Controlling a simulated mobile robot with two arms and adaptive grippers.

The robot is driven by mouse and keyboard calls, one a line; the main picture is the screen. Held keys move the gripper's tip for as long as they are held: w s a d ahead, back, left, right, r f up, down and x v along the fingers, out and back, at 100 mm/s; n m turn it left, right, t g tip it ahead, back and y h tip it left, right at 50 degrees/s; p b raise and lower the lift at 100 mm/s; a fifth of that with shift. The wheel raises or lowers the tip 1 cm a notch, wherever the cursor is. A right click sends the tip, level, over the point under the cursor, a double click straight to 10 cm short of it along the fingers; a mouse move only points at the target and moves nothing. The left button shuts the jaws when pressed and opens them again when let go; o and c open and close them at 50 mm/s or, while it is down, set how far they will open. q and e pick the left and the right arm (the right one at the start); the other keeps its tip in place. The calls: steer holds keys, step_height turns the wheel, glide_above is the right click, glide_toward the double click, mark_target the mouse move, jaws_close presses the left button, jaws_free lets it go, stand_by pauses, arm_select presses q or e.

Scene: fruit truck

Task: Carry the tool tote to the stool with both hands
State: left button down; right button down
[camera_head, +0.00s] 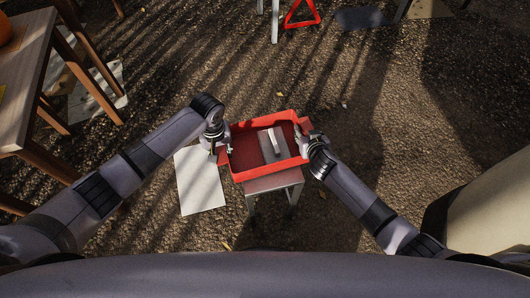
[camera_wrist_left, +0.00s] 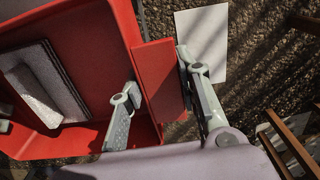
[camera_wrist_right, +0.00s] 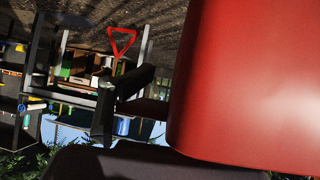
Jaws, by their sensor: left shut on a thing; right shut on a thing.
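The red tool tote (camera_head: 238,176) is an open tray with a grey and white block-like thing inside, held level between my two grippers in the head view. It shows over or on the stool (camera_head: 273,184), whose grey top and legs stick out below it; I cannot tell if they touch. My left gripper (camera_head: 224,146) is shut on the tote's left side; in the left wrist view its fingers (camera_wrist_left: 158,95) straddle a red end flap. My right gripper (camera_head: 303,135) is shut on the tote's right side. In the right wrist view the red tote wall (camera_wrist_right: 255,85) hides much of the grip.
A wooden table (camera_head: 30,85) stands at the left. A white sheet (camera_head: 199,182) lies on the gravel beside the stool. A red warning triangle (camera_head: 301,14) is at the top. A pale rounded body (camera_head: 490,210) is at the right. Gravel beyond the tote is clear.

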arm_select(q)
steer(key=shift+s+a+f, duration=0.15)
steer(key=shift+f, duration=0.35)
arm_select(e)
steer(key=shift+w+d+f, duration=0.15)
steer(key=shift+d+f, duration=0.15)
arm_select(q)
steer(key=c, duration=1.6)
jaws_free()
arm_select(e)
steer(key=c, duration=1.5)
jaws_free()
arm_select(q)
steer(key=o, duration=0.4)
steer(key=shift+r, duration=0.15)
arm_select(e)
steer(key=o, duration=0.4)
steer(key=shift+a, duration=0.1)
steer(key=shift+o, duration=0.8)
steer(key=shift+a, duration=0.1)
arm_select(q)
steer(key=shift+r, duration=0.1)
arm_select(e)
steer(key=shift+s, duration=0.2)
arm_select(q)
step_height(320, 180, up, 12)
steer(key=shift+f, duration=0.1)
arm_select(e)
steer(key=v, duration=1.2)
